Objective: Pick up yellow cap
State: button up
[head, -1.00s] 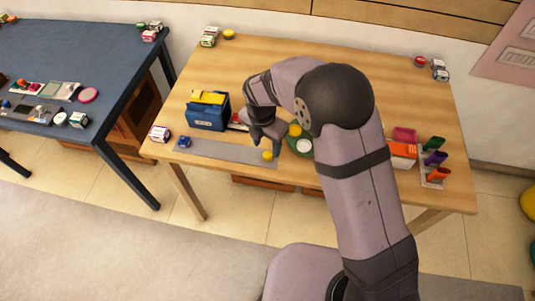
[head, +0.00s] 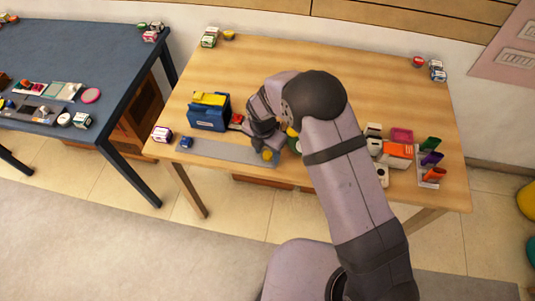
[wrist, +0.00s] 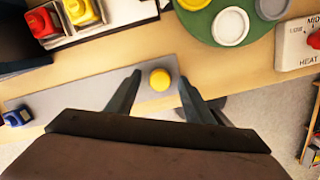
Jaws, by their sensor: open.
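The yellow cap (head: 268,155) sits near the right end of the grey mat (head: 225,150), at the front of the wooden table. In the wrist view the round yellow cap (wrist: 160,79) lies on the grey mat (wrist: 75,95), between my two fingers in the picture. My gripper (wrist: 157,82) is open, with a finger on either side of the cap and visible gaps between. In the head view my gripper (head: 266,146) is close to the cap and partly hidden by my wrist. I cannot tell its exact height above the mat.
A green round board (wrist: 228,18) with a white disc and a yellow one lies beyond the cap. A blue item (wrist: 17,117) stands at the mat's left end. A tray of red and yellow bottles (wrist: 95,22) and a white dial box (wrist: 298,42) are nearby.

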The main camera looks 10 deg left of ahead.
aim_at(267, 155)
jog(key=c, duration=1.1)
jog(key=shift+r, duration=0.1)
notch_tip(267, 155, up, 10)
jog(key=b, duration=0.3)
jog(key=w+d+m+p, duration=0.25)
jog(key=d+p, duration=0.35)
jog(key=d, duration=0.3)
jog(key=w+n, duration=0.1)
jog(key=w, duration=0.1)
jog(key=w+a+n, duration=0.1)
jog(key=w+n, duration=0.1)
jog(key=w, duration=0.1)
jog(key=w+n, duration=0.2)
jog(key=w, duration=0.1)
jog(key=shift+w+a+p, duration=0.15)
jog(key=shift+a+p, duration=0.2)
